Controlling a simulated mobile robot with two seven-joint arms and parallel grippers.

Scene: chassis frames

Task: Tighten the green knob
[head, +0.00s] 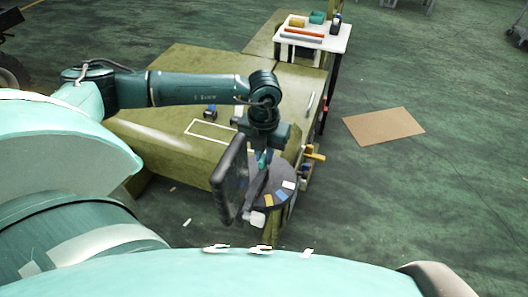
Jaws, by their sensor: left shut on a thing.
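My left gripper (262,166) points down at the front right end of the olive-green bench and is shut. A small patch of green, the green knob (263,158), shows at its fingertips, above a round dark disc (284,203) with white, blue and yellow patches. The gripper hides most of the knob, so its turn position cannot be told. A black flat frame-like part (229,180) stands upright just left of the gripper. My right gripper is not in view.
The olive bench (170,130) carries a small dark blue item (210,112) and a white outlined rectangle. A yellow handle (314,154) sticks out at its right edge. A white side table (318,42) stands behind. A brown sheet (384,126) lies on open floor at right.

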